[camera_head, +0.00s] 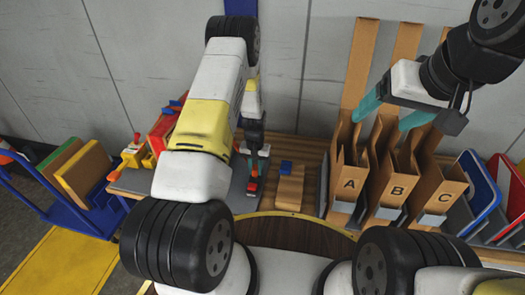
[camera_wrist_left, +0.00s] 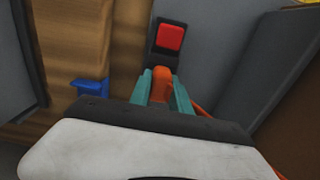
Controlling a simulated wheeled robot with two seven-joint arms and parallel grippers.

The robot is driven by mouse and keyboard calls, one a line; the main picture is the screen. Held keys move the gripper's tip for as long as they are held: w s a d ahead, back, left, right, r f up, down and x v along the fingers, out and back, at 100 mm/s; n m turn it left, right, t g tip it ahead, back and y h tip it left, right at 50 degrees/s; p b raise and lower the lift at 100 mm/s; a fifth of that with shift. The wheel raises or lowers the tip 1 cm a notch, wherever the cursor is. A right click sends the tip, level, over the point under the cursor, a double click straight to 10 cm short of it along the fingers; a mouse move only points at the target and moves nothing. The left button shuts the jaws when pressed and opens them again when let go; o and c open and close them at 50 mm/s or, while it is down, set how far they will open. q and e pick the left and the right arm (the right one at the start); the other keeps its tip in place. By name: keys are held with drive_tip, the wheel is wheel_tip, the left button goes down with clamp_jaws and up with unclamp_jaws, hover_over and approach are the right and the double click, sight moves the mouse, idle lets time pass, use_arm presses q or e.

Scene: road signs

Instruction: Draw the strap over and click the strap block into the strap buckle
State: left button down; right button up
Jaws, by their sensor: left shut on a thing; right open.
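The strap buckle is a black block with a red button (camera_wrist_left: 169,37), at the top of the left wrist view. Its red part also shows in the head view (camera_head: 252,187), just below my left gripper (camera_head: 254,160). In the left wrist view, the teal fingers of my left gripper (camera_wrist_left: 160,88) are shut on the orange strap block (camera_wrist_left: 161,77). The block's far end meets the near edge of the buckle; I cannot tell whether it is inside. An orange strap (camera_wrist_left: 200,110) runs off right of the fingers. My right gripper (camera_head: 393,112) is open and empty above the lettered holders.
Wooden holders marked A (camera_head: 348,183), B (camera_head: 396,190) and C (camera_head: 444,196) stand right of centre. A blue piece (camera_head: 286,166) sits on a wooden block (camera_head: 289,190) right of the buckle. A blue cart (camera_head: 75,213) with boards stands at left.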

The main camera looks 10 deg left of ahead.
use_arm(q)
drive_tip(key=shift+f, duration=0.1)
drive_tip(key=c, duration=1.1)
unclamp_jaws()
wheel_tip(320, 180, up, 8)
drive_tip(key=shift+r, duration=0.1)
drive_tip(key=s+d+r+t+h, duration=0.15)
drive_tip(key=s+r, duration=0.25)
drive_tip(key=r, duration=1)
drive_tip(key=s+r+t, duration=0.2)
drive_tip(key=s+r, duration=0.2)
drive_tip(key=r, duration=1.1)
drive_tip(key=s+r+t, duration=0.1)
drive_tip(key=s+r, duration=0.2)
drive_tip(key=s, duration=0.3)
drive_tip(key=s+r, duration=0.4)
drive_tip(key=s, duration=0.3)
drive_tip(key=s+r+t, duration=0.1)
drive_tip(key=s+r, duration=0.3)
drive_tip(key=s, duration=0.2)
drive_tip(key=shift+s+d+t+h, duration=0.3)
drive_tip(key=shift+t+h, duration=0.05)
